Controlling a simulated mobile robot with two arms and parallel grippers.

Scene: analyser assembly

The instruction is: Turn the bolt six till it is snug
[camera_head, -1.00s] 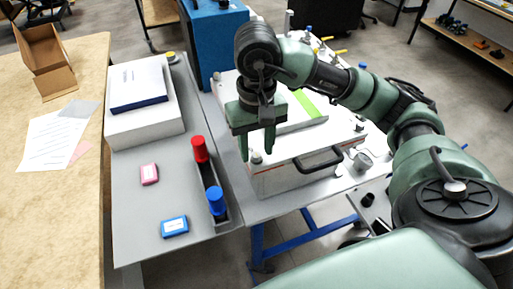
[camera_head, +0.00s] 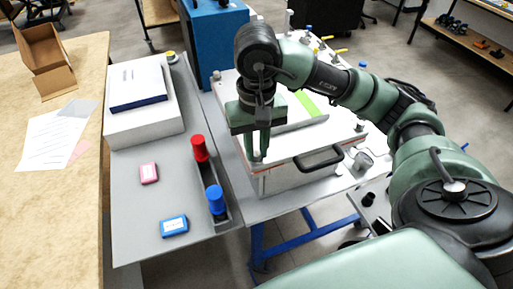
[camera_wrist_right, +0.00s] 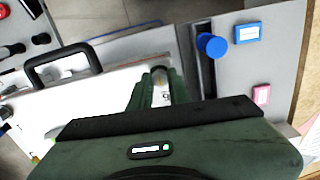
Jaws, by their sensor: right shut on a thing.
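The bolt six (camera_wrist_right: 158,71) sits at the corner of the white analyser box (camera_head: 292,178), with a small printed numeral beside it in the wrist view. My right gripper (camera_head: 257,157) points down at this near-left corner of the box, and its fingers hide the bolt in the head view. In the wrist view, my right gripper (camera_wrist_right: 158,80) has its two green fingers on either side of the bolt head, shut on it. How deep the bolt sits cannot be told. My left gripper is in neither view.
The box's black handle (camera_head: 319,160) sticks out to the right of the gripper. A red cylinder (camera_head: 199,148) and a blue cylinder (camera_head: 215,200) stand in a dark rack to the left. Pink (camera_head: 149,173) and blue (camera_head: 174,226) small boxes lie on the grey table. A blue cabinet (camera_head: 215,45) stands behind.

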